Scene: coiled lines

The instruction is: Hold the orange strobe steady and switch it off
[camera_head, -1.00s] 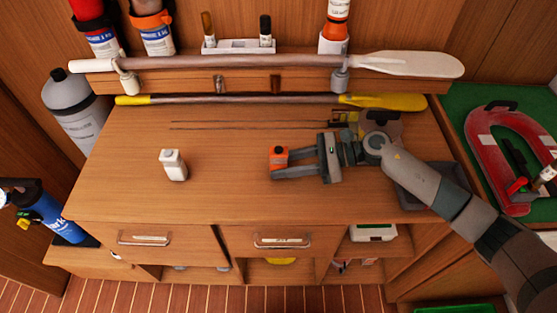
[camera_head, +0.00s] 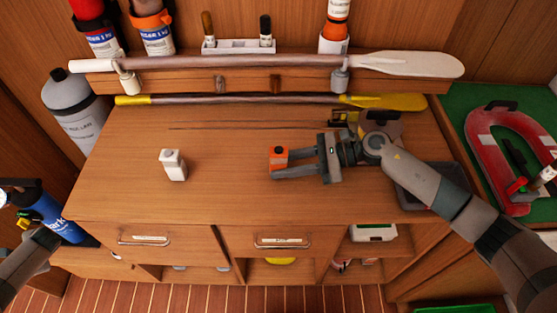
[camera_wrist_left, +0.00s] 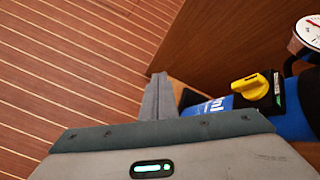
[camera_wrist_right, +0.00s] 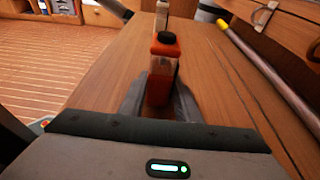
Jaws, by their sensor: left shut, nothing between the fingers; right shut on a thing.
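The orange strobe (camera_head: 279,153) stands upright on the wooden worktop, with an orange cap and a small dark round part on its top. My right gripper (camera_head: 280,166) is shut on it from the right. In the right wrist view the orange strobe (camera_wrist_right: 163,70) stands between the two fingers (camera_wrist_right: 158,100), its cap above them. My left arm (camera_head: 30,250) shows at the lower left edge of the head view, away from the strobe. In the left wrist view my left gripper (camera_wrist_left: 158,92) is shut and empty over the floor, close to a blue cylinder.
A similar white unit (camera_head: 173,166) stands left of the strobe. A yellow-ended paddle (camera_head: 270,100) lies along the back. A dark tray (camera_head: 430,200) is under my right arm. The front worktop is clear.

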